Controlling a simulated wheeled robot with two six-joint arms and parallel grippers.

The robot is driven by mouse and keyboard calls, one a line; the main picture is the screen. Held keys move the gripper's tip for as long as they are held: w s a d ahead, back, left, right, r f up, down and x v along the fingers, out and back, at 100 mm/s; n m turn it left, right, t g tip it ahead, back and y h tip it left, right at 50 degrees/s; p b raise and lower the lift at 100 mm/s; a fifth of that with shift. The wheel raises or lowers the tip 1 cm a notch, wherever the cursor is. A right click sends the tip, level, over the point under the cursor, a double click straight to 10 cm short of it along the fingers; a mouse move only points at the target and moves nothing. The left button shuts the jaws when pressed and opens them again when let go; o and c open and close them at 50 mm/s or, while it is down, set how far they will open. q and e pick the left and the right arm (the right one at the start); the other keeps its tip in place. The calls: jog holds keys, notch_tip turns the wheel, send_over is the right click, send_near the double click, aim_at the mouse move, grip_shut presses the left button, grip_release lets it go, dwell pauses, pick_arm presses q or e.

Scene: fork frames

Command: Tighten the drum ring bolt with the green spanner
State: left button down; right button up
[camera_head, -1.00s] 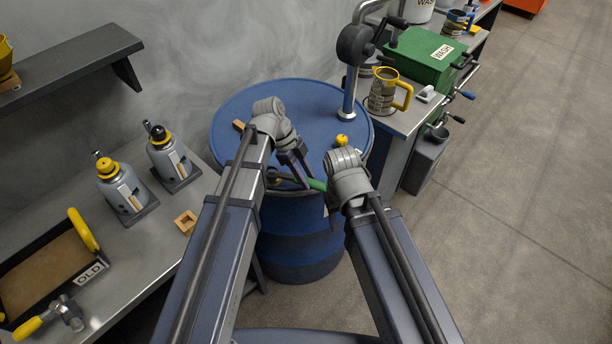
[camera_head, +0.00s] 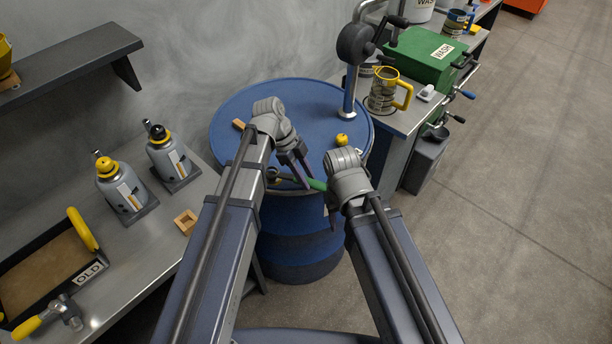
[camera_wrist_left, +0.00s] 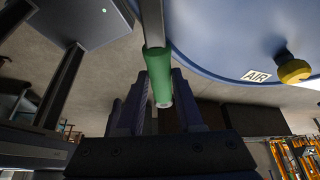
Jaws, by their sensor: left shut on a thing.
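The blue drum (camera_head: 237,110) stands upright between the benches. The green spanner's handle (camera_head: 317,185) shows at the drum's near rim, and its grey shaft runs left along the rim. In the left wrist view the green handle (camera_wrist_left: 158,78) lies between the fingers. My left gripper (camera_head: 301,180) is shut on this handle. The spanner's dark head end (camera_head: 273,174) is by the near-left rim; the ring bolt itself is too small or hidden to make out. My right gripper's fingers are mostly hidden behind its wrist, right of the handle.
A yellow knob (camera_head: 342,140) and a small wooden block (camera_head: 238,124) are on the drum top. A metal post with a crank (camera_head: 349,90) rises at its back right. Left bench (camera_head: 130,250) holds two bottles and a tray; right bench holds a mug (camera_head: 382,98) and green box (camera_head: 424,55).

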pick_arm(q)
jog(key=shift+f+b, duration=0.85)
jog(key=shift+f, duration=0.1)
jog(key=c, duration=1.1)
grip_release()
jog(key=shift+c, duration=0.2)
grip_shut()
